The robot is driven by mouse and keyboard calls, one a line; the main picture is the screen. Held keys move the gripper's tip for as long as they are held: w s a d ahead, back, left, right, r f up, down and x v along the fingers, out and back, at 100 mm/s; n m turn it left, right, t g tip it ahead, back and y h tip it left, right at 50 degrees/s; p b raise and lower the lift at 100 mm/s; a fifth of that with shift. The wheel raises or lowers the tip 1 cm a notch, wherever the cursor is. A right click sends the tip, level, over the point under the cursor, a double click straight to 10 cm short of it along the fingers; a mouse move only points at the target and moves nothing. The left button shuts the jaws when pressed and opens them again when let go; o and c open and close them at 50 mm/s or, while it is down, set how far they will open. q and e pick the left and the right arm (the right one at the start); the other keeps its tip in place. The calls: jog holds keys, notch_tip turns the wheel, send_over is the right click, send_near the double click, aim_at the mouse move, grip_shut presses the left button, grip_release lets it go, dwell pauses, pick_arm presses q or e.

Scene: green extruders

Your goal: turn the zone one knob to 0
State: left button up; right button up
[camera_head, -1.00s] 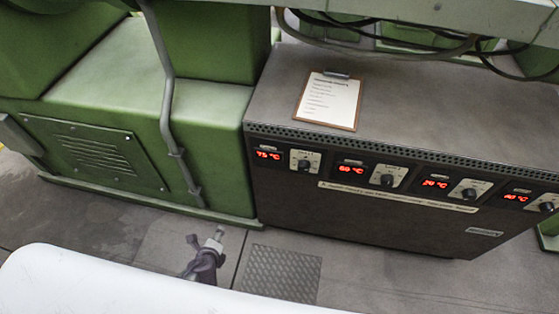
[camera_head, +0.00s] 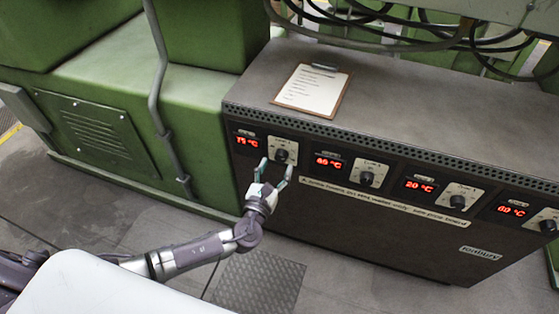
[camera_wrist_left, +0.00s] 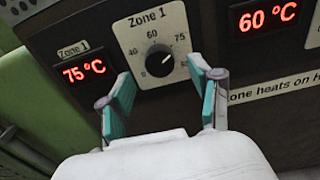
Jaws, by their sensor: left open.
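The zone one knob (camera_head: 281,154) is a round black knob on a pale dial plate at the left end of the dark control cabinet. In the left wrist view the knob (camera_wrist_left: 160,61) sits under the label "Zone 1", with scale numbers around it; I cannot tell clearly where its pointer stands. The red display (camera_wrist_left: 84,68) beside it reads 75 °C. My left gripper (camera_head: 275,172) is open in front of the knob, slightly below it. In the wrist view its two teal-padded fingers stand on either side below the knob, with nothing between them. My right gripper is not in view.
More knobs and red displays run along the cabinet (camera_head: 360,222) to the right; the second knob (camera_head: 367,178) is closest. A clipboard (camera_head: 312,90) lies on top. Cables hang above. A green machine (camera_head: 100,130) stands to the left. The floor in front is clear.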

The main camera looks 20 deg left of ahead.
aim_at(280, 160)
pick_arm(q)
jog(key=w, duration=0.3)
jog(key=shift+w, duration=0.2)
jog(key=shift+d, duration=0.1)
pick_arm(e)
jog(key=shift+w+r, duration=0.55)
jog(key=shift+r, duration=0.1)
pick_arm(q)
jog(key=c, duration=1.1)
jog(key=shift+c, duration=0.2)
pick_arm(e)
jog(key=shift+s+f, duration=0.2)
